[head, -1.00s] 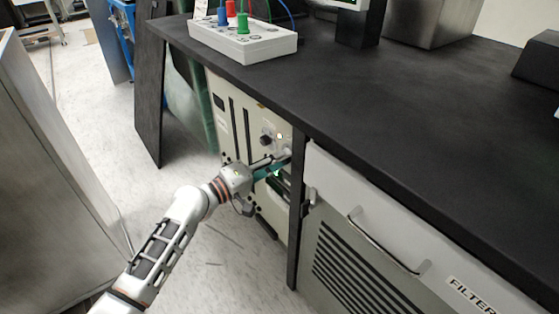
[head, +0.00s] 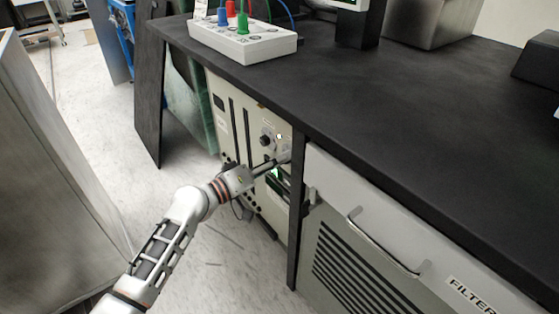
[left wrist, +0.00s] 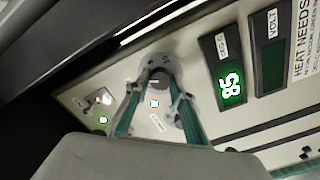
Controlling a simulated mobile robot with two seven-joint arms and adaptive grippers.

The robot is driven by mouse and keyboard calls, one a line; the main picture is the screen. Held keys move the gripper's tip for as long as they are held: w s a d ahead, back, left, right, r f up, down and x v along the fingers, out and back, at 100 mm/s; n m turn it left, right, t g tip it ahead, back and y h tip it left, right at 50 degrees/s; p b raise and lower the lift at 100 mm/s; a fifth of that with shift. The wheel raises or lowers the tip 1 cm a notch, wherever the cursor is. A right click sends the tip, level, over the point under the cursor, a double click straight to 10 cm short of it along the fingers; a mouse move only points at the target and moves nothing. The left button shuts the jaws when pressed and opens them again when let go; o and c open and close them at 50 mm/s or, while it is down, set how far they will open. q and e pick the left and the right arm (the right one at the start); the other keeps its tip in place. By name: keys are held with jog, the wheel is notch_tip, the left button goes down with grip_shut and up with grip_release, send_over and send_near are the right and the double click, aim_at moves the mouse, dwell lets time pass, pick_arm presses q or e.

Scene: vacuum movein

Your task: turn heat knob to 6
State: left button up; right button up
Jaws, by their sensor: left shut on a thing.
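A cream control panel (head: 234,122) stands under the black bench top. My left gripper (head: 284,158) reaches its upper right part. In the left wrist view the two teal fingers of the gripper (left wrist: 158,85) are closed on the sides of a dark round knob (left wrist: 157,76) on a grey round base. The knob's scale marks are too small to read, so its setting cannot be told. Beside it a green lit display (left wrist: 231,85) seems to read 85. Another dark knob (head: 265,140) sits on the panel, left of the gripper in the head view. My right gripper is out of view.
The bench top (head: 380,105) overhangs the panel, and a dark table leg (head: 296,215) stands close right of the gripper. A drawer front with a handle (head: 385,243) is further right. A metal cabinet (head: 50,180) stands left; floor between is free.

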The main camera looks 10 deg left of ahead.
pick_arm(q)
jog(key=o, duration=1.1)
jog(key=shift+s+a, duration=0.1)
jog(key=v, duration=1.1)
jog(key=shift+s+a, duration=0.25)
jog(key=shift+s, duration=0.05)
